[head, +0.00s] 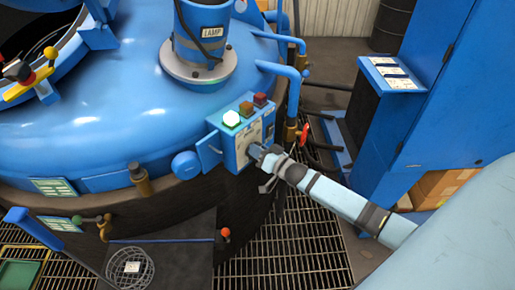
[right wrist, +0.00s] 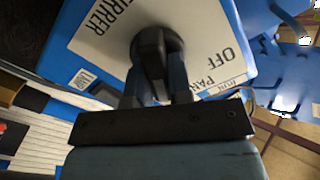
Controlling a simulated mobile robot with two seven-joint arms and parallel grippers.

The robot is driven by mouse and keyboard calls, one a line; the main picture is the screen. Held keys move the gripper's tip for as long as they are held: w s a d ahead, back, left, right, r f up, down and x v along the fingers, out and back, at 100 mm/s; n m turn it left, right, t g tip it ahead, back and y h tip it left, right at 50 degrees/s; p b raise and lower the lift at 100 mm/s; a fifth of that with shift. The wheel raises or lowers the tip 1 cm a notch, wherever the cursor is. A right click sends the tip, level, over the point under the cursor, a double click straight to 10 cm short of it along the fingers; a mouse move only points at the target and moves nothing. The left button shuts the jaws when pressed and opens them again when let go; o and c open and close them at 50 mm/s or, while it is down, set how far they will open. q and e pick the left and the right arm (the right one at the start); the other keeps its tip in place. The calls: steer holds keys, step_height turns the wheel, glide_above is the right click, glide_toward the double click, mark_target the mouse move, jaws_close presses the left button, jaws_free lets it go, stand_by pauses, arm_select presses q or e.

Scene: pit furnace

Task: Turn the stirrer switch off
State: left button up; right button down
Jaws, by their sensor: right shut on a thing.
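The stirrer switch box (head: 228,147) is a blue box on the side of the blue furnace, with a pale front plate. My right gripper (head: 260,153) reaches it from the lower right and covers part of the plate. In the right wrist view, the black switch knob (right wrist: 150,48) sits between the two fingers of my right gripper (right wrist: 158,82), which is shut on it. The plate (right wrist: 103,38) reads STIRRER, partly cut off, with OFF to the right of the knob. The knob's pointing direction is hard to tell. My left gripper is not in view.
On top of the box are a lit green-white button (head: 231,118), an amber one (head: 246,108) and a red one (head: 260,99). The lamp tube (head: 203,35) stands on the furnace lid. Pipes and a red-handled valve (head: 304,133) are right of the box; a blue cabinet (head: 460,90) stands farther right.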

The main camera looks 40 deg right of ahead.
steer(key=shift+a+r+n, duration=0.1)
steer(key=shift+n, duration=0.9)
steer(key=n, duration=0.1)
steer(key=n+p, duration=0.1)
steer(key=n, duration=0.3)
steer(key=shift+s+a, duration=0.1)
steer(key=shift+a, duration=0.15)
steer(key=n, duration=0.4)
steer(key=shift+a, duration=0.15)
steer(key=n, duration=0.3)
steer(key=shift+a+f, duration=0.15)
steer(key=shift+f, duration=0.05)
steer(key=shift+n, duration=0.7)
steer(key=c, duration=1)
jaws_free()
steer(key=shift+s, duration=0.1)
steer(key=shift+c, duration=0.2)
